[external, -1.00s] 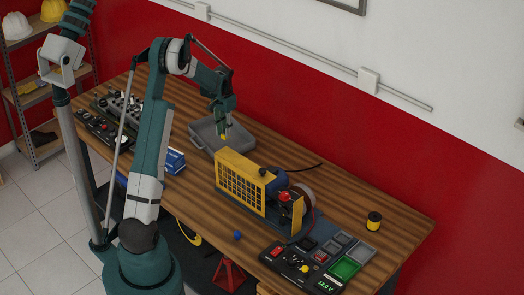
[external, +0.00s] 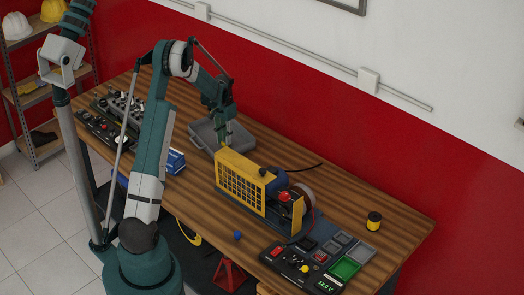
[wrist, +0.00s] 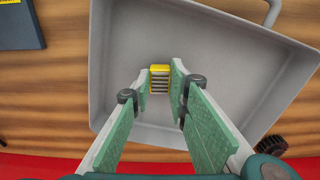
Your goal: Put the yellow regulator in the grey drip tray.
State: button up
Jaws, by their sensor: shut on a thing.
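The yellow regulator (wrist: 160,71), a small block with a ribbed grey face, is between the fingertips of my gripper (wrist: 160,84) in the wrist view. My gripper is shut on it. Behind it lies the floor of the grey drip tray (wrist: 225,45), inside the tray's walls. Whether the regulator touches the tray floor cannot be told. In the external view my gripper (external: 228,138) points down at the near right part of the tray (external: 201,131).
The yellow mesh guard (external: 240,184) of the engine trainer stands close in front of the tray. A blue box (external: 175,161) lies left of it. A control panel (external: 303,266) is at the front right, and a black and yellow spool (external: 374,221) stands at the right.

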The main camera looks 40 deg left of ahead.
jog(key=shift+f, duration=0.15)
jog(key=o, duration=0.9)
notch_tip(320, 180, up, 12)
jog(key=shift+r, duration=0.2)
dwell(0.4)
dwell(0.5)
